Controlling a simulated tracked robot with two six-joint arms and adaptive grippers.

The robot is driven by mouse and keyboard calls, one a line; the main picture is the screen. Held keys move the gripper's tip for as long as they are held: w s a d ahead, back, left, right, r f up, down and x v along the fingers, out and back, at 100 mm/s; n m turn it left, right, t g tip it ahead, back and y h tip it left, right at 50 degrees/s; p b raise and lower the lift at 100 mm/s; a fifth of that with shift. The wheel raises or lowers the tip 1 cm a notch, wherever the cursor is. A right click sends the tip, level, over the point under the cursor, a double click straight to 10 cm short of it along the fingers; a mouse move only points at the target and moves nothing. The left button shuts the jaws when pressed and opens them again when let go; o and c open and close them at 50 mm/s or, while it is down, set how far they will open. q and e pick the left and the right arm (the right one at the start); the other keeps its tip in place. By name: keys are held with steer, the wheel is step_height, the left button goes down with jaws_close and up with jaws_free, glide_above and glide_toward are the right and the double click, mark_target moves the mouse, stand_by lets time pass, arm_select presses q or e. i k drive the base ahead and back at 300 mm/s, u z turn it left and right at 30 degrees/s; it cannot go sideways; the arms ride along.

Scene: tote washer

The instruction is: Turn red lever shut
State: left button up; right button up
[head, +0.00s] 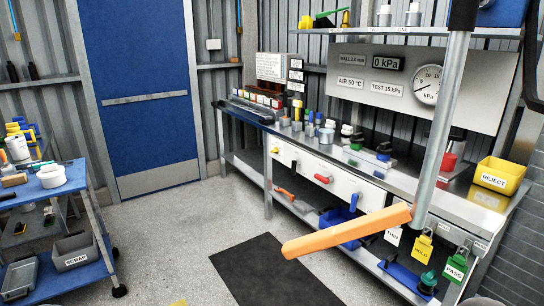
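No part that I can firmly identify as the red lever shows in the head view. A small red handle (322,179) sits on the white front below the bench top, roughly level. A red part (448,161) stands on the bench below the pressure gauge (426,85); its shape is too small to tell. Neither of my grippers is in view, so none is seen touching these parts.
A large orange bar (345,231) slants across the foreground beside a grey upright tube (443,130). The steel bench (345,163) carries several small fittings; a yellow REJECT bin (499,175) is at right. A blue cart (45,184) stands left. Floor before the blue door (135,60) is clear.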

mark_target(330, 179)
steer(key=u, duration=0.3)
steer(key=i, duration=2.35)
steer(key=z, duration=0.5)
steer(key=i, duration=1)
steer(key=z, duration=0.1)
